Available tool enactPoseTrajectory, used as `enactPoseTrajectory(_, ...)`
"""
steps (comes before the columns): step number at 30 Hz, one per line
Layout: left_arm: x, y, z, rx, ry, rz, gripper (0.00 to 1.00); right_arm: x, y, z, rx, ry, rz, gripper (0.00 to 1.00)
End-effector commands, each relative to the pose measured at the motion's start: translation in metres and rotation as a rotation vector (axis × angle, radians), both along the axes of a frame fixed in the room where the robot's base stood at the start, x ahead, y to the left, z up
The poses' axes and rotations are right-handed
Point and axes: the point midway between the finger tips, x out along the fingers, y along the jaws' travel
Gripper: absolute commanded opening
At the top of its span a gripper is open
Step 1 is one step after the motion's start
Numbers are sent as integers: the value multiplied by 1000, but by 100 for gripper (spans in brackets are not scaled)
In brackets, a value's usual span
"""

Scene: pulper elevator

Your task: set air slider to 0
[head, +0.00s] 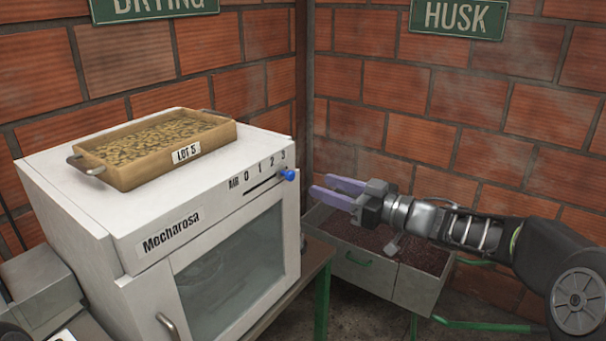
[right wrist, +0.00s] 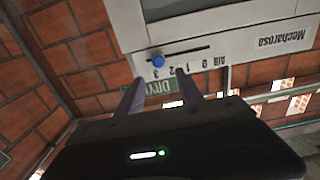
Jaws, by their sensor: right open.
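The air slider is a blue knob (head: 288,174) on a dark slot in the front of the white Mecharosa machine (head: 125,222). The scale above the slot reads AIR 0, 1, 2, 3, and the knob stands at the 3 end. My right gripper (head: 330,191) is open and empty, a little right of the knob and apart from it. In the right wrist view the blue knob (right wrist: 158,60) shows beyond the purple fingers, upside down with the scale. My left gripper cannot be made out; grey parts show at the lower left edge.
A tray (head: 130,178) labelled LOT 5 sits on top of the machine, full of beans. A grey bin (head: 372,272) of dark husk stands right of the machine, below my right arm. Brick walls close off the back. A door handle (head: 168,325) juts from the machine's front.

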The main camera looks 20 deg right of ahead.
Motion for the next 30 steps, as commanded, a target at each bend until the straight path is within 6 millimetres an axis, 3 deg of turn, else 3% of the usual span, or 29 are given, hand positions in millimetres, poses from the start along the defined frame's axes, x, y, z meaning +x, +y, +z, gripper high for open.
enactPoseTrajectory(9,1,0,1,0,-1,-1,52,5,4,-1,-1,2,0,44)
enactPoseTrajectory(22,1,0,7,0,-1,-1,52,51,43,-1,-2,2,0,44)
enactPoseTrajectory(30,1,0,8,0,-1,-1,52,61,50,-1,-1,1,-3,44)
